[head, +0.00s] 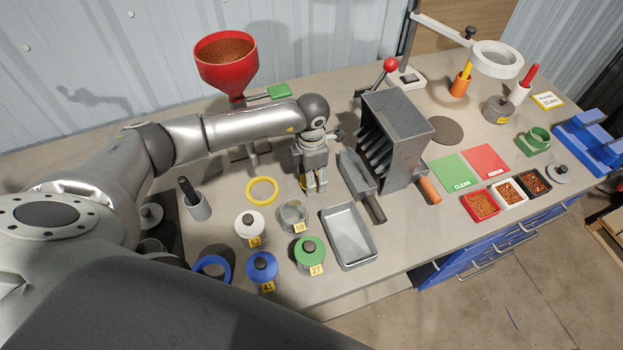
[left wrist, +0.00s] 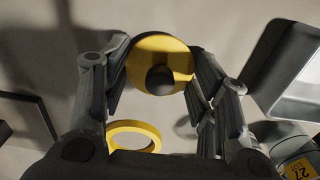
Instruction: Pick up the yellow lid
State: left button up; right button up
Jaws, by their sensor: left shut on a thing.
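The yellow lid (left wrist: 174,57) is a round disc with a dark knob (left wrist: 160,80), in the left wrist view between my left gripper's fingers. My left gripper (left wrist: 162,75) is shut on it, with a finger on each side. In the head view my left gripper (head: 313,186) points down at the table, left of the grey scoop; the lid is mostly hidden there by the fingers. My right gripper is not in view.
A yellow ring (head: 262,191) lies left of the gripper. An open jar (head: 294,214), white-lidded jar (head: 249,224), green-lidded jar (head: 309,251) and blue-lidded jar (head: 261,267) stand in front. A grey tray (head: 349,237), scoop (head: 357,172) and slotted grey box (head: 403,118) are to the right.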

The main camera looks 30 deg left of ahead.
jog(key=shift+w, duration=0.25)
pick_arm(q)
jog(key=shift+r, duration=0.1)
